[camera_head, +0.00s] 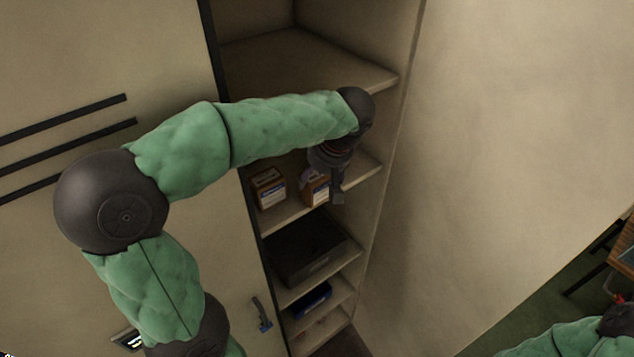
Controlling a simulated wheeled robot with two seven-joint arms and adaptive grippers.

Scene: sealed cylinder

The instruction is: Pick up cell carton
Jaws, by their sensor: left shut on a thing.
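Two brown-and-white cartons stand on a middle shelf of the open cabinet. The left carton (268,188) stands clear of my arm. My left gripper (326,194) reaches in from above and is shut on the right carton (316,191), which shows between its dark fingers. The carton looks upright at shelf level; I cannot tell if it touches the shelf. My left wrist and fingers hide part of its top and right side. My right arm shows only at the bottom right corner, and its fingers are not visible.
The upper shelf (310,62) is bare and lies just above my left forearm. A dark box (303,248) and a blue item (311,300) sit on lower shelves. The cabinet's right side wall (395,150) is close to my left gripper. A wooden table (622,245) stands at far right.

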